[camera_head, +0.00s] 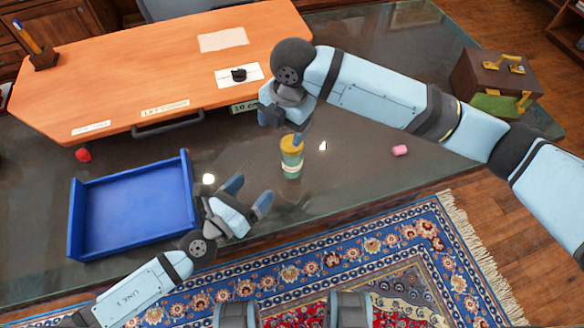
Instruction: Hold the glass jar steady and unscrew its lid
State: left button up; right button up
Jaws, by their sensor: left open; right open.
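The glass jar (291,168) stands upright on the dark glossy table. Its yellow-gold lid (291,147) is on top, and a pale band runs around the greenish body. My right gripper (283,127) is open, pointing down just above and behind the lid. One of its fingers overlaps the lid's upper edge in the picture; I cannot tell whether it touches. My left gripper (250,193) is open and empty, low over the table to the left and in front of the jar, apart from it, with its fingers pointing toward it.
A blue tray (76,222) lies at left. A pink block (400,150) lies to the right, a red object (83,155) at left, and a brown box (480,72) at far right. The table's front edge is close.

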aim_at(285, 162)
pick_arm(q)
jog(key=shift+s+d+f+m+h, duration=0.1)
jog(key=shift+f+m+h, duration=0.15)
jog(key=shift+m, duration=0.35)
jog(key=shift+d+f+m+h, duration=0.15)
jog(key=shift+m+h, duration=0.1)
jog(key=shift+m, duration=0.35)
pick_arm(e)
jog(key=shift+w+d+r+n+h, duration=0.2)
jog(key=shift+w+d+n+h, duration=0.05)
jog(key=shift+d+h, duration=0.15)
jog(key=shift+w+d+r+n+h, duration=0.2)
jog(key=shift+d+n+h, duration=0.1)
jog(key=shift+d, duration=0.1)
pick_arm(q)
jog(key=shift+d, duration=0.1)
pick_arm(e)
jog(key=shift+d, duration=0.15)
pick_arm(q)
jog(key=x, duration=1.3)
jog(key=shift+w+d+f, duration=0.2)
jog(key=shift+w, duration=0.05)
jog(key=shift+c, duration=0.2)
